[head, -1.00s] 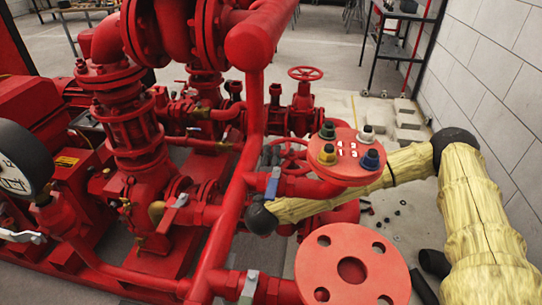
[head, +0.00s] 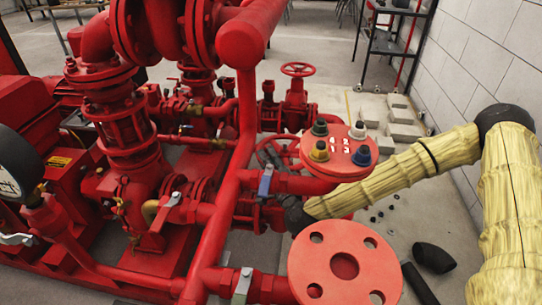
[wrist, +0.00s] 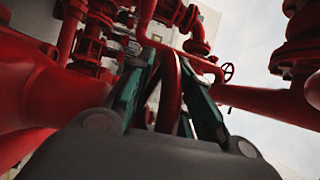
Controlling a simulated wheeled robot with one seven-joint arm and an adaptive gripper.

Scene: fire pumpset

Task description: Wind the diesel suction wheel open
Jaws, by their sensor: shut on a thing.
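A red handwheel (head: 287,147) shows in the head view behind a round red flange with several coloured caps; the flange and pipework hide much of it. In the wrist view the rim of a red wheel (wrist: 169,92) runs edge-on between the two dark green fingers. My gripper (wrist: 167,60) is shut on that rim, one finger on each side. In the head view my gripper (head: 268,156) is small, dark and partly hidden by red pipes at the wheel's left side. I see no label naming the wheel.
A second red handwheel (head: 298,69) stands upright on a valve farther back. The capped flange (head: 336,166) and a larger open flange (head: 344,267) lie close to my yellow arm. A block wall (head: 484,60) bounds the right. Loose black pipe pieces (head: 433,257) lie on the floor.

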